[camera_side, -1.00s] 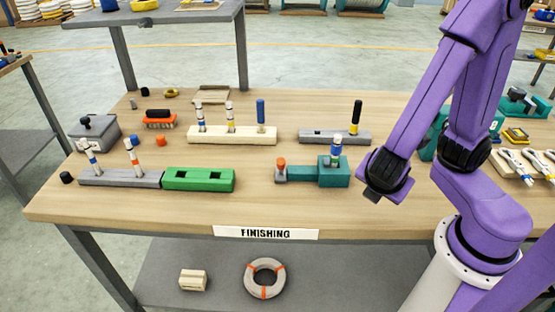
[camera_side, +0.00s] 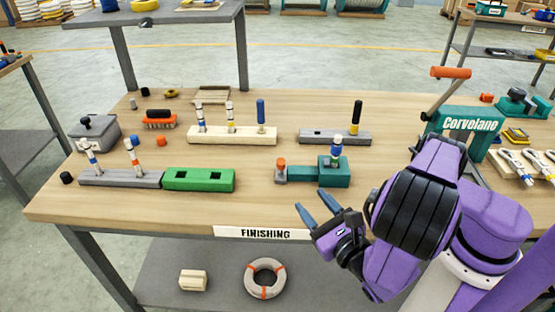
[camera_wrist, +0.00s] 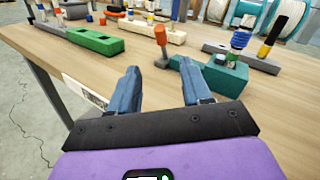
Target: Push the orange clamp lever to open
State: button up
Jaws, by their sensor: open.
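The orange clamp lever (camera_side: 281,163) stands upright with a short orange cap at the left end of the teal clamp (camera_side: 300,173). In the wrist view the lever (camera_wrist: 160,34) rises just beyond the gap between my fingers, with the teal clamp (camera_wrist: 228,80) to its right. A white rope end with a blue band (camera_side: 336,150) stands in the clamp's block. My gripper (camera_side: 318,207) is open and empty, near the table's front edge, to the front right of the clamp. Its blue fingers (camera_wrist: 160,72) point toward the lever without touching it.
A green two-hole block (camera_side: 199,179) lies left of the clamp. A cream rack (camera_side: 232,135) and a grey rack (camera_side: 335,137) with upright pieces stand behind. A teal Corvelane press (camera_side: 466,125) with an orange-handled arm stands at right. The tabletop in front of the clamp is clear.

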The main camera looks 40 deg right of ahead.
aim_at(281, 168)
jog(key=x, duration=1.7)
jog(key=shift+d, duration=0.15)
grip_shut()
